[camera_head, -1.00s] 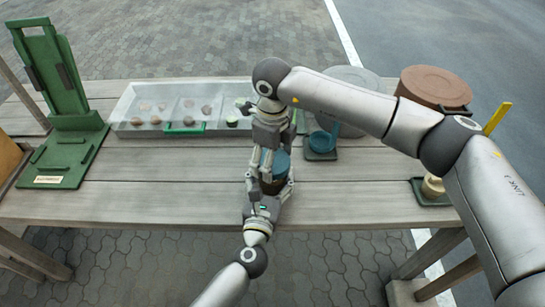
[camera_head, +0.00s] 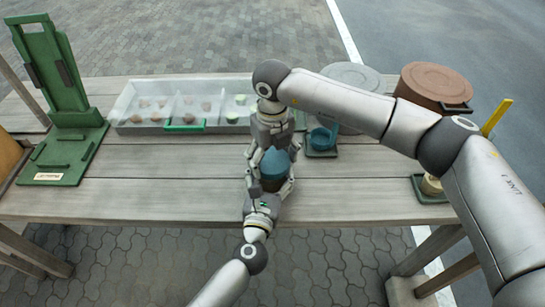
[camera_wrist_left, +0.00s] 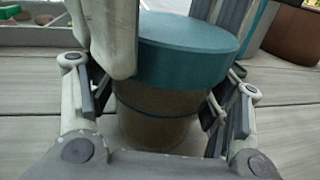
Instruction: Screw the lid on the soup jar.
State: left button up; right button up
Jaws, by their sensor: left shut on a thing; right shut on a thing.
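The soup jar has a brown body (camera_wrist_left: 155,112) and stands on the table near its front middle. A teal lid (camera_wrist_left: 190,45) sits on top of it and also shows in the head view (camera_head: 275,162). My left gripper (camera_head: 264,192) reaches in from the front and is shut around the jar body, one finger on each side in the wrist view. My right gripper (camera_head: 270,150) comes from above and behind and is shut on the lid; its fingers show at the top of the wrist view. Whether the lid is fully seated cannot be told.
A clear compartment tray (camera_head: 160,130) with small pieces lies behind the jar. A green stand (camera_head: 85,145) is at the left. A blue cup (camera_head: 322,140), a grey round container (camera_head: 352,75) and a brown pot (camera_head: 433,85) stand right. The table's left middle is clear.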

jog(key=m, duration=0.6)
jog(key=shift+m, duration=0.3)
jog(key=m, duration=0.6)
jog(key=shift+a+m, duration=0.1)
jog(key=shift+m, duration=0.2)
jog(key=m, duration=0.6)
jog(key=shift+w+m, duration=0.1)
jog(key=shift+m, duration=0.2)
jog(key=m, duration=0.7)
jog(key=shift+m, duration=0.4)
jog(key=o, duration=0.8)
jog(key=shift+c, duration=0.2)
